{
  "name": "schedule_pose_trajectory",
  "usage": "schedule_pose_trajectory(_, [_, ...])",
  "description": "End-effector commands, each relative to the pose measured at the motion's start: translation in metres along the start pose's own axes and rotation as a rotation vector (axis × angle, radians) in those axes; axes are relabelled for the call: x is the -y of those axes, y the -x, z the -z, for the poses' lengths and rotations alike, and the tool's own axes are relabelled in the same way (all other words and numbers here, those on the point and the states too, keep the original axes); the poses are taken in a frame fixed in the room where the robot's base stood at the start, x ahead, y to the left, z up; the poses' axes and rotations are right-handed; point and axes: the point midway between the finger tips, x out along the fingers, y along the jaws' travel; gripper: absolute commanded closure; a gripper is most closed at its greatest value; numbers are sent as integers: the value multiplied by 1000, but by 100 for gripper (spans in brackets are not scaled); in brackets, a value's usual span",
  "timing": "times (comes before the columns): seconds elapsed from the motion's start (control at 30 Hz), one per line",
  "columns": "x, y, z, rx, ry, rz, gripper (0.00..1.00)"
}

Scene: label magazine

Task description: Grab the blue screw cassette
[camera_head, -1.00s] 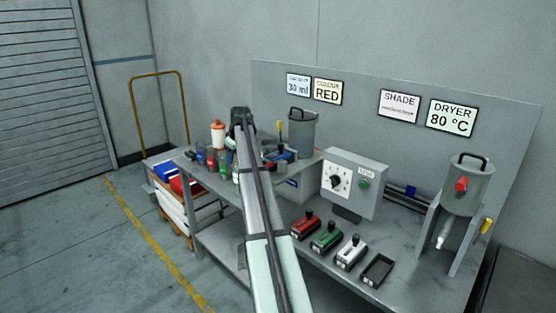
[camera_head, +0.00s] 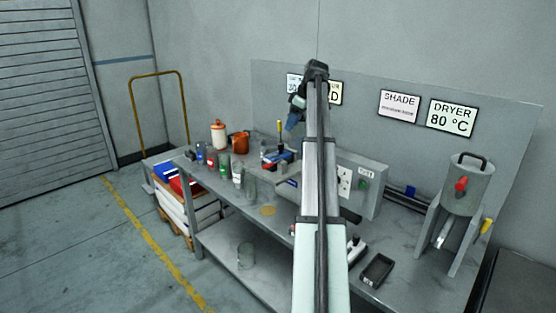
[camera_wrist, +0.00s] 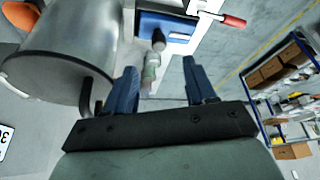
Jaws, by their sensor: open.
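A blue block with a dark knob, which looks like the blue screw cassette (camera_head: 277,160), lies on the bench near the middle in the head view. The cassette also shows in the wrist view (camera_wrist: 160,27), beyond the fingertips. My gripper (camera_head: 291,122) is raised above the bench at the back, above the cassette. In the wrist view my gripper (camera_wrist: 158,75) is open, its two blue fingers apart with nothing clearly held between them. My arm hides the red and green cassettes and part of the white cassette (camera_head: 355,250).
A large grey metal canister (camera_wrist: 85,40) with a dark handle stands close to the left finger. A bottle (camera_head: 218,135), an orange jug (camera_head: 240,143) and several small cups stand on the left. An empty black tray (camera_head: 377,270) and the dryer hopper (camera_head: 468,185) are on the right.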

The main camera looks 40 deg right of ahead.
Motion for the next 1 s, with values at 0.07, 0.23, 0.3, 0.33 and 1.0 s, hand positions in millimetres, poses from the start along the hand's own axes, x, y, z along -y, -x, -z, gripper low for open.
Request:
schedule_pose_trajectory(0.07, [1,-14,0,1,0,2,45])
schedule_pose_trajectory(0.23, [1,-44,0,2,0,2,45])
schedule_pose_trajectory(0.3, [1,-55,0,2,-1,1,45])
schedule_pose_trajectory(0.33, [0,-58,0,2,-1,1,45])
schedule_pose_trajectory(1.0, [-2,-117,4,1,-1,0,45])
